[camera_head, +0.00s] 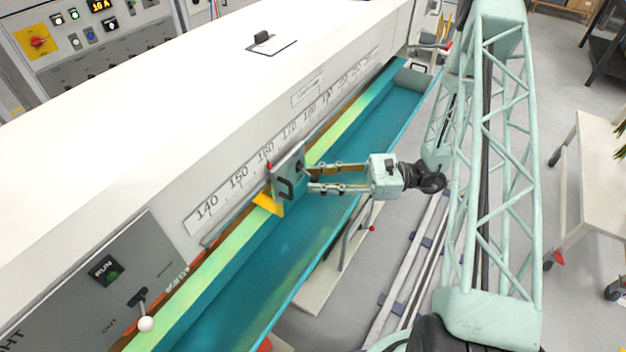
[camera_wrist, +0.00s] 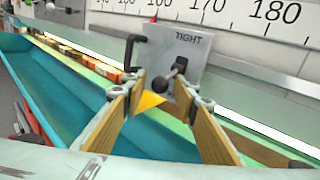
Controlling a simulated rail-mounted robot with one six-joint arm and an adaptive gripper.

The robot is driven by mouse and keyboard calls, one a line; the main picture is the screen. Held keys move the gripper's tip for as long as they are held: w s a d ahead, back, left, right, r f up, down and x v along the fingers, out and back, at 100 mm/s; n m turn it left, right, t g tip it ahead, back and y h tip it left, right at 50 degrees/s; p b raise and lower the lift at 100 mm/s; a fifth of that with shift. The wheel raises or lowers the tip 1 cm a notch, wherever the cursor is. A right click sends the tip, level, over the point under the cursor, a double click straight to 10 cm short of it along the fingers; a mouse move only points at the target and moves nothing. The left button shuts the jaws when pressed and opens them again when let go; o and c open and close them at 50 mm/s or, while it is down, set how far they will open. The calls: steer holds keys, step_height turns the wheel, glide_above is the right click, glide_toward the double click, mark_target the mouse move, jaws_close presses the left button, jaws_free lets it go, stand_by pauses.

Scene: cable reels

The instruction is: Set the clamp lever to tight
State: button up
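The clamp is a grey plate on a carriage at the scale (camera_head: 289,172). In the wrist view the clamp plate (camera_wrist: 203,50) reads TIGHT near its top. Its lever (camera_wrist: 165,82) is dark with a round black knob, which hangs to the lower left of the pivot, away from the word. My gripper (camera_head: 308,178) is open in front of the plate. In the wrist view the two tan-padded fingers of my gripper (camera_wrist: 160,86) stand apart, with the knob between them in the picture. I cannot tell whether either finger touches it.
A black handle (camera_wrist: 131,50) sticks out at the plate's left edge. A yellow pointer (camera_head: 268,204) sits below it. A numbered scale (camera_head: 240,172) runs along the white machine housing. A teal trough (camera_head: 300,237) lies below. A white-knobbed lever (camera_head: 146,322) is at lower left.

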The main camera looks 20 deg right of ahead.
steer(key=shift+w+a, duration=0.15)
steer(key=shift+a, duration=0.4)
steer(key=c, duration=0.8)
